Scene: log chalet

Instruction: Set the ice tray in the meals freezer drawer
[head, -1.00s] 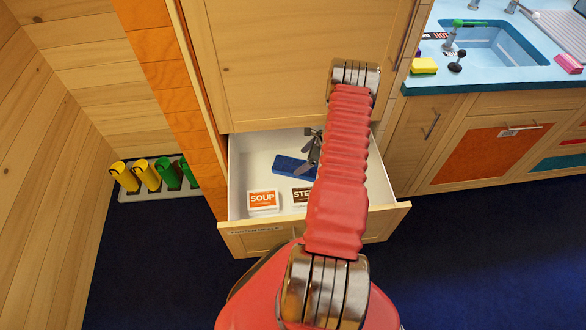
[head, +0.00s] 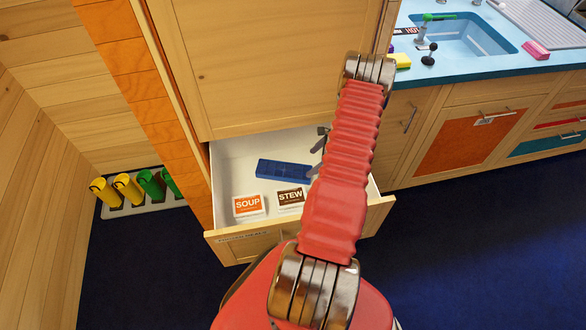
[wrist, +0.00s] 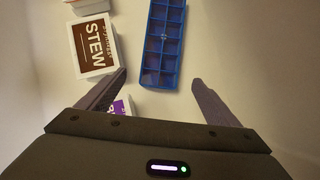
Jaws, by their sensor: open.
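The blue ice tray (head: 284,170) lies flat on the floor of the open white freezer drawer (head: 232,180), behind the soup and stew boxes. In the wrist view the ice tray (wrist: 162,45) shows its rows of square cells, just beyond my fingertips. My gripper (head: 318,140) is open and empty, to the right of the tray and apart from it; the arm hides part of it. In the wrist view my gripper (wrist: 160,80) has its two fingers spread wide. The drawer front carries a label (head: 243,237) that is too small to read surely.
A soup box (head: 248,205) and a stew box (head: 290,198) sit at the drawer's front. A purple-marked box (wrist: 121,106) shows by the left finger in the wrist view. The cabinet door (head: 265,70) is above; a sink counter (head: 470,65) is at right.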

